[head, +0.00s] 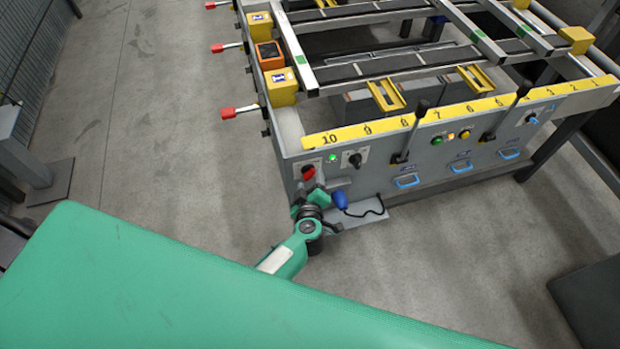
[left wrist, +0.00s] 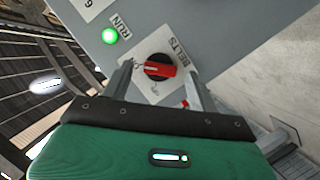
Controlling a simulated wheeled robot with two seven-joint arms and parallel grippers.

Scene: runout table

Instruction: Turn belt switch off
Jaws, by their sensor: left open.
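The belt switch (left wrist: 158,69) is a red turn handle on a round black base, beside the word BELTS on the grey panel. Its handle lies nearly level in the left wrist view. In the head view the red switch (head: 308,173) sits at the left end of the panel. My left gripper (head: 309,193) is open right in front of it. In the left wrist view the fingers stand on either side of the switch; I cannot tell whether they touch it.
A green RUN light (left wrist: 110,36) is lit beside the switch. A black knob (head: 355,160), a black lever (head: 411,130) and blue handles (head: 407,181) are farther right on the panel. A blue hand piece (head: 340,200) with a black cord is close to my gripper's right.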

